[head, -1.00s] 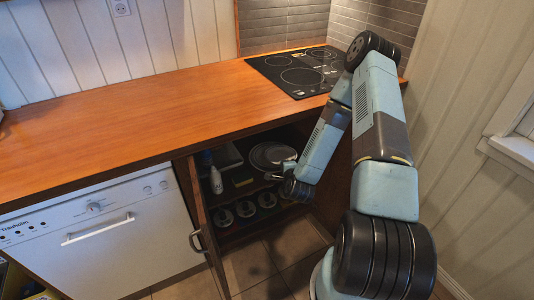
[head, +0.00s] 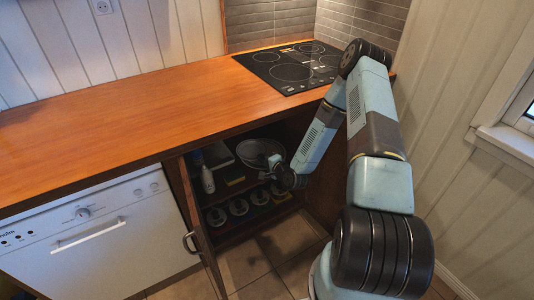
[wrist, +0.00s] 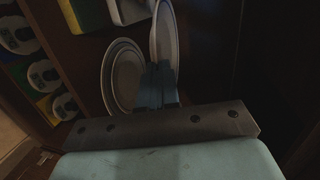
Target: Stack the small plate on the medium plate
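In the wrist view, two pale round plates show by my gripper (wrist: 158,85). One plate (wrist: 166,35), which I take for the small plate, stands edge-on to the camera, its near rim at the fingers. The fingers are close together and look shut on it; the contact is dark. The other plate (wrist: 110,78), likely the medium one, shows its face just left of the fingers, at a different tilt. In the head view, the plates (head: 259,148) overlap at the cabinet's upper shelf, left of my gripper (head: 281,170). Their gap cannot be told.
The cabinet door (head: 196,225) stands open on the left. A white bottle (head: 207,180) stands on the shelf left of the plates. Several round-faced items (head: 238,207) line the lower shelf. The counter (head: 140,95) lies above the opening.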

